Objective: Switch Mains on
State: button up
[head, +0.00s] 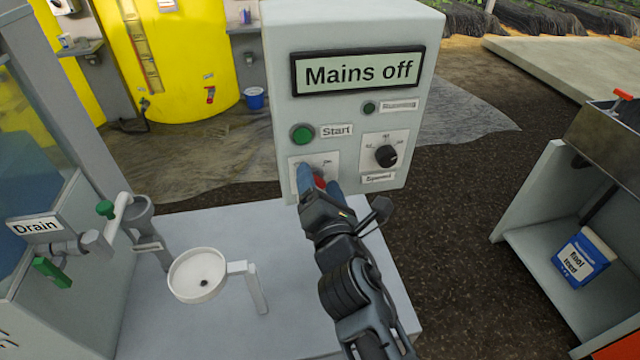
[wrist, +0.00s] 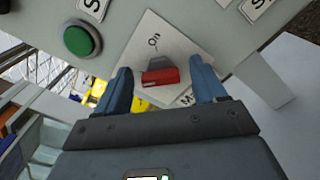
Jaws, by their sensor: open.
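The control box (head: 350,40) carries a display (head: 358,72) reading "Mains off". Low on its front left is a white plate with a red switch handle (head: 319,182), partly hidden by my gripper. In the wrist view the red handle (wrist: 160,76) sits on the plate (wrist: 180,45), below the word "On". My gripper (head: 318,175) is open at the plate. Its two blue fingers (wrist: 158,85) stand on either side of the red handle, with gaps visible. Whether a finger touches the plate cannot be told.
A green Start button (head: 303,134) and a black selector knob (head: 386,155) are close by on the box. A shelf with a blue box (head: 584,257) is at right.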

jog(key=shift+c, duration=0.5)
jog(key=c, duration=1)
jog(key=shift+o, duration=0.2)
jog(key=shift+m, duration=0.4)
jog(key=m+b, duration=0.1)
jog(key=m, duration=0.2)
jog(key=shift+f+m+b, duration=0.2)
jog(key=shift+m+b, duration=0.2)
jog(key=m+b, duration=0.2)
jog(key=m, duration=0.2)
jog(key=shift+f+m, duration=0.15)
jog(key=shift+m, duration=0.15)
jog(key=m+b, duration=0.3)
jog(key=m, duration=0.1)
jog(key=shift+f, duration=0.15)
jog(key=m+b, duration=0.2)
jog(key=m, duration=0.2)
jog(key=shift+m, duration=0.3)
jog(key=shift+b, duration=0.3)
